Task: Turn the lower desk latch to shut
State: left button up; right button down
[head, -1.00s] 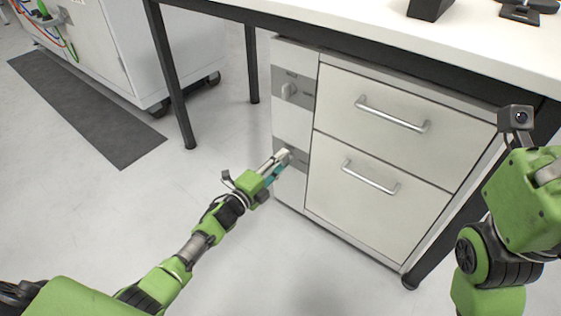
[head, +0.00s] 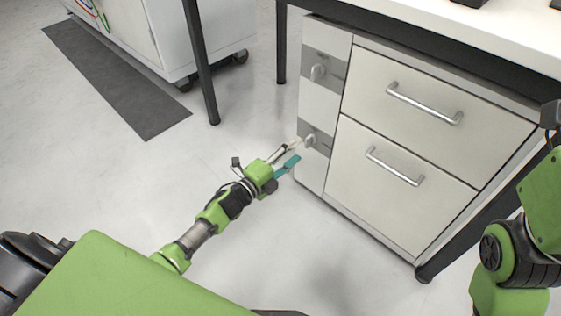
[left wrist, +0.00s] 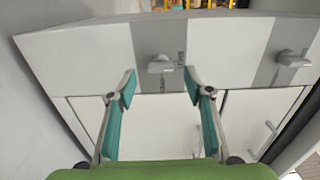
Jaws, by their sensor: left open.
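The lower desk latch (head: 310,141) is a pale knob on a grey plate, low on the narrow panel left of the drawers. Its handle looks roughly in line with the panel's length. My left gripper (head: 297,151) is open in front of this latch, its teal-padded fingers apart. In the left wrist view the lower latch (left wrist: 160,64) shows beyond and between the two fingertips (left wrist: 160,80), apparently untouched. My right gripper is outside the view; only part of my right arm shows at the right edge.
A similar upper latch (head: 318,72) sits higher on the panel. Two drawers with bar handles (head: 424,103) are to the right, under the white desktop (head: 480,40). A desk leg (head: 203,70) stands to the left. The floor in front is clear.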

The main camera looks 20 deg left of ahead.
pick_arm(q)
jog(key=v, duration=0.7)
jog(key=shift+r, duration=0.15)
